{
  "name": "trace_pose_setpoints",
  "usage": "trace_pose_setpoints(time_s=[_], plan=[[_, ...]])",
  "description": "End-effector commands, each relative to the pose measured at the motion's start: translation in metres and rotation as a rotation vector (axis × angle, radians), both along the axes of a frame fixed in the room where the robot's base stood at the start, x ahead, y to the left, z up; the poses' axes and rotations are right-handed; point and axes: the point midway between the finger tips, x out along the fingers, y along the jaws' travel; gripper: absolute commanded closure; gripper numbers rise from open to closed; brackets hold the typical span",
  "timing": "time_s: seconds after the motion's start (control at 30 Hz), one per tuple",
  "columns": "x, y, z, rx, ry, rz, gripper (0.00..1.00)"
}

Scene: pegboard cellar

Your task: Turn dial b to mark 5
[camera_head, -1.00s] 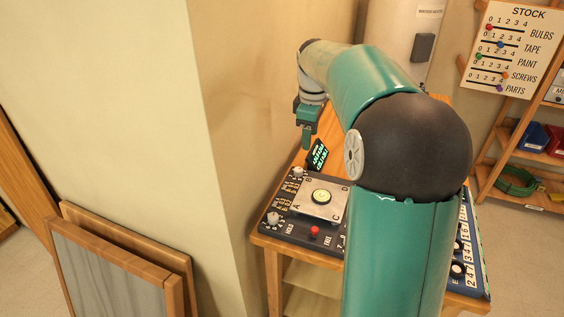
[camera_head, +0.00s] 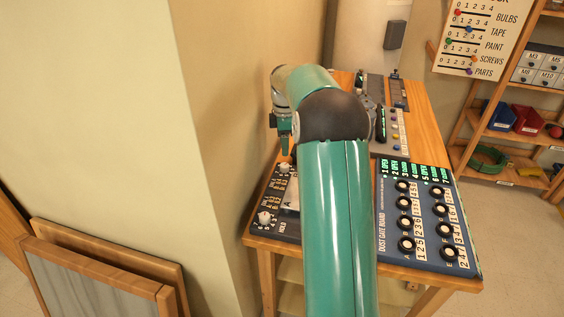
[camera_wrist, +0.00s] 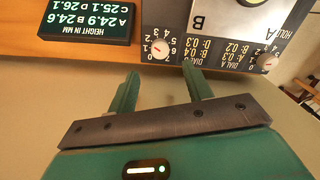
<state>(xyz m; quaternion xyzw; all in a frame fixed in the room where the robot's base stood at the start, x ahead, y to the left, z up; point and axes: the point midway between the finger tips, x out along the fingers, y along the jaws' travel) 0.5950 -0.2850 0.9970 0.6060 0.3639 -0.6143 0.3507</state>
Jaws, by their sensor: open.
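The dark panel (camera_head: 285,228) lies at the left of the wooden bench. Its far dial (camera_head: 285,168), apparently dial b, is white and sits below my gripper (camera_head: 284,146). The other dial (camera_wrist: 268,63) shows at right, and nearer in the head view (camera_head: 264,218).
A black height display (camera_wrist: 88,17) stands close beside dial b. A metal plate (camera_wrist: 235,22) is on the panel. My arm hides the panel's middle in the head view. A dust gate board (camera_head: 408,257) with several black knobs lies right. A wall (camera_head: 215,120) runs close at left.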

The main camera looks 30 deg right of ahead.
Motion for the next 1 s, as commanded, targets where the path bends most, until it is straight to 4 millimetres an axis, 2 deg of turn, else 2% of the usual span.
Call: trace_pose_setpoints(time_s=[0.2,0.4,0.57,0.8,0.87,1.0], plan=[[0.000,0.001,-0.044,0.001,0.003,0.000,0.50],[0.002,0.002,-0.073,0.000,0.001,0.001,0.50],[0.003,0.003,-0.082,-0.001,0.000,0.001,0.50],[0.003,0.003,-0.083,-0.002,-0.001,0.001,0.50],[0.003,0.003,-0.083,-0.002,-0.001,0.001,0.59],[0.003,0.003,-0.083,-0.002,-0.001,0.001,0.87]])
